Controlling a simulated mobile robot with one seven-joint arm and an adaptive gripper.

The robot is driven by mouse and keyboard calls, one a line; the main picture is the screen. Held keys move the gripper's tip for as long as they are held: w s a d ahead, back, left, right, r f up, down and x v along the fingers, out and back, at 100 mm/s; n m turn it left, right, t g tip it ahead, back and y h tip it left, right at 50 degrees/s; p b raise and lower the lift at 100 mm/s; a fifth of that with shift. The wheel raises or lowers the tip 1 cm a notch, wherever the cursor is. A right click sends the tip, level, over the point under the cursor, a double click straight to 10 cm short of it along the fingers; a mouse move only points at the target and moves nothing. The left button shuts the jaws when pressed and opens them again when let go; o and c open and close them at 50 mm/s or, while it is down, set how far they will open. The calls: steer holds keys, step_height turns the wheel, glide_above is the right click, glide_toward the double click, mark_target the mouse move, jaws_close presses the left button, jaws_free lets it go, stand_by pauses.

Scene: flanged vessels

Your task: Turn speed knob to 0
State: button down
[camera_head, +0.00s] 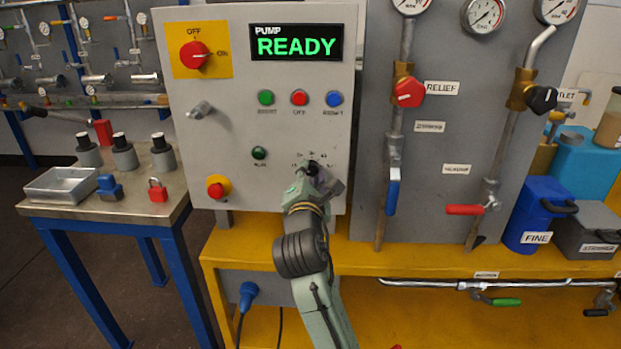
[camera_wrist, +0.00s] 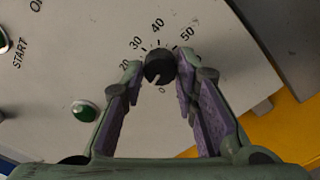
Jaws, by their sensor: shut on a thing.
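The speed knob (camera_wrist: 159,64) is small, round and black, on the pump panel's sloped grey face. In the wrist view, numbers from 0 to 50 ring it, and its white pointer mark faces down, close to the 0. I cannot tell whether it lines up exactly. My gripper (camera_wrist: 159,70) has its two purple-padded fingertips closed on either side of the knob. In the head view my gripper (camera_head: 313,175) is at the panel's lower right and hides most of the knob and its scale.
The pump panel (camera_head: 240,180) has a green READY display (camera_head: 297,47), a red rotary switch (camera_head: 194,55), several buttons and a red emergency button (camera_head: 216,188). A green button (camera_wrist: 84,111) is left of my fingers. Pipes with a blue-handled valve (camera_head: 393,190) stand to the right.

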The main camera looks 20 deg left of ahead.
steer(key=n+b, duration=0.2)
steer(key=n, duration=0.4)
steer(key=shift+n, duration=0.3)
stand_by(0.5)
steer(key=c, duration=1.2)
jaws_free()
steer(key=shift+c, duration=0.2)
steer(key=v, duration=0.7)
steer(key=shift+s, duration=0.25)
